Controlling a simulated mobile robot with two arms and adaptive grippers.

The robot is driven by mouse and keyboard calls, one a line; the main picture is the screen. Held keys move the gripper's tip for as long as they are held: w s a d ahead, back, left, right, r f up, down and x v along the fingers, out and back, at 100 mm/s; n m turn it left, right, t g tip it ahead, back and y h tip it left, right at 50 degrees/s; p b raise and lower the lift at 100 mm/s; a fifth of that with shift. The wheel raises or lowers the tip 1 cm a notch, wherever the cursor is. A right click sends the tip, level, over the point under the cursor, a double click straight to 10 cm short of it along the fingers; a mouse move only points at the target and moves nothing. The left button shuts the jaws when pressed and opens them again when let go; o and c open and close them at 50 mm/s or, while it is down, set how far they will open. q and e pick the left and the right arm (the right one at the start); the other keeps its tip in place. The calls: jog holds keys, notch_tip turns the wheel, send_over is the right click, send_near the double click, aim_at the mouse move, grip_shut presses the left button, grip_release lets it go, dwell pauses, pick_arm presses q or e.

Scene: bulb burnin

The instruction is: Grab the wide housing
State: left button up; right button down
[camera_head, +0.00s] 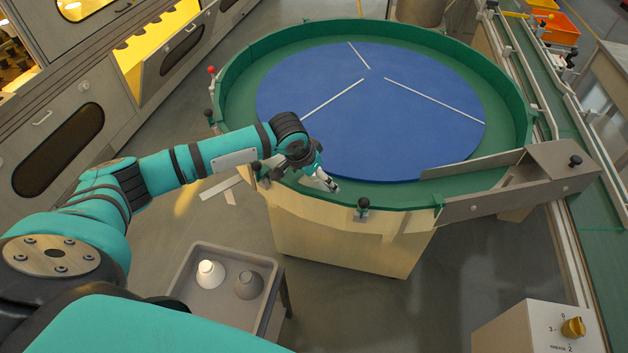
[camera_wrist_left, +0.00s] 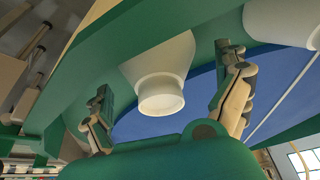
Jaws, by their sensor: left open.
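My left gripper (camera_head: 322,182) is over the near green rim of the round turntable (camera_head: 440,60) and is open. In the left wrist view, a white, flared housing (camera_wrist_left: 162,72) sits between the spread fingers of the left gripper (camera_wrist_left: 168,98); I see no finger touching it. A second white housing (camera_wrist_left: 285,22) is partly cut off at the upper right of that view. Which of the two is wider is hard to tell. In the head view I cannot make out these housings clearly near the gripper. My right gripper is not in view.
A grey tray (camera_head: 237,254) stands low in front of the turntable, with a white housing (camera_head: 210,274) and a grey housing (camera_head: 248,285) in it. A metal guide (camera_head: 520,180) crosses the turntable's right edge towards the green conveyor (camera_head: 545,100). A control box (camera_head: 535,330) is at lower right.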

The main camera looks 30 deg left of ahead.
pick_arm(q)
jog(key=shift+w+d+f, duration=0.1)
jog(key=shift+w+f, duration=0.2)
jog(key=shift+f, duration=0.35)
jog(key=c, duration=1.1)
jog(key=shift+r, duration=0.1)
jog(key=shift+c, duration=0.2)
